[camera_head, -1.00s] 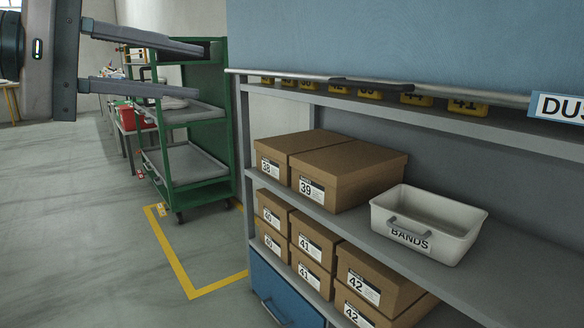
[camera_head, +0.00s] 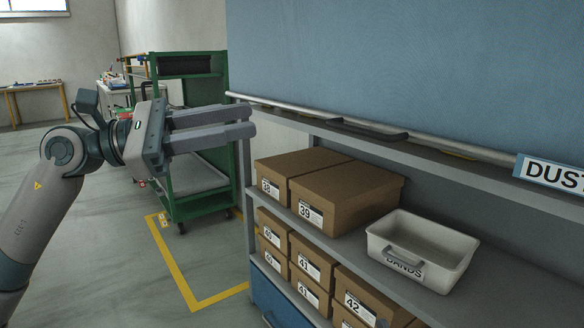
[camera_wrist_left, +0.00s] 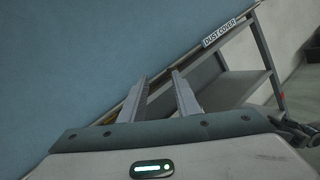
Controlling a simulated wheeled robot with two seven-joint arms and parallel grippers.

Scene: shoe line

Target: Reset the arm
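My left gripper (camera_head: 251,122) is raised at the left in the head view, its arm coming up from the lower left. Its two fingers point right, their tips in front of the left end of the dust cover's bar. In the left wrist view the fingers (camera_wrist_left: 163,85) stand apart with nothing between them, so it is open and empty. Depth between the tips and the bar is unclear. The blue dust cover (camera_head: 400,70) hangs over the upper rack, with a grey bar and dark handle (camera_head: 370,131) along its lower edge. My right gripper is not in view.
The shelf rack (camera_head: 330,213) below the cover holds several brown shoe boxes (camera_head: 345,195) and a white BANDS bin (camera_head: 425,250). A green cart (camera_head: 190,205) stands behind my left gripper. Yellow floor tape (camera_head: 178,265) marks open floor to the left of the rack.

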